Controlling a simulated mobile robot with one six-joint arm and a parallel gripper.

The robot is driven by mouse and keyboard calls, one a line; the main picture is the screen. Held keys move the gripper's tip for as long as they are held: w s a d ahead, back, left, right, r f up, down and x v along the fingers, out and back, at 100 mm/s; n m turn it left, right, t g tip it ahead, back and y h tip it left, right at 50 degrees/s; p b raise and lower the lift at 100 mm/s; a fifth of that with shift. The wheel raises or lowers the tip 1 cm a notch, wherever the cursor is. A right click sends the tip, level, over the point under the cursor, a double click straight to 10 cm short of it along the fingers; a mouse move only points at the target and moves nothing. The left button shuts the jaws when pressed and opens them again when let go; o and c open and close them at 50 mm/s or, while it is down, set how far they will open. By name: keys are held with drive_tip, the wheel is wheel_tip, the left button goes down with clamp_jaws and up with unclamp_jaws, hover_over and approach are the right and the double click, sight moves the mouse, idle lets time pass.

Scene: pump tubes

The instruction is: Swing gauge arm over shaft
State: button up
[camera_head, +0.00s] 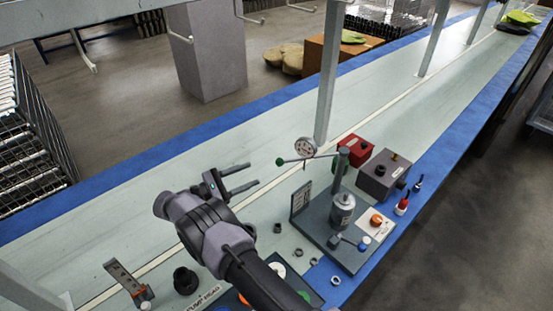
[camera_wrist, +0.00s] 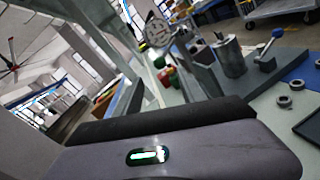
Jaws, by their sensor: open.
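The gauge arm (camera_head: 325,156) is a thin horizontal bar on a grey upright post (camera_head: 338,175). It carries a round white dial (camera_head: 305,147) and ends in a green ball (camera_head: 280,162) at the left. A silver cylinder (camera_head: 342,208) stands on the dark base plate (camera_head: 352,258) in front of the post; I cannot make out a separate shaft clearly. The dial also shows in the wrist view (camera_wrist: 158,32), left of the cylinder (camera_wrist: 229,57). My gripper (camera_head: 253,175) is open and empty, left of the green ball and apart from it.
Several rings lie near the plate's left edge. A bench upright (camera_head: 328,80) rises behind the dial.

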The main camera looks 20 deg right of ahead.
sight(280, 162)
drive_tip(key=d, duration=0.4)
drive_tip(key=w+d+b, duration=0.1)
drive_tip(key=d, duration=0.3)
drive_tip(key=w+d, duration=0.1)
drive_tip(key=d, duration=0.3)
drive_tip(key=shift+w+d+b, duration=0.2)
drive_tip(key=shift+d+b, duration=0.05)
drive_tip(key=shift+b, duration=0.15)
drive_tip(key=shift+c, duration=0.2)
clamp_jaws()
idle(0.4)
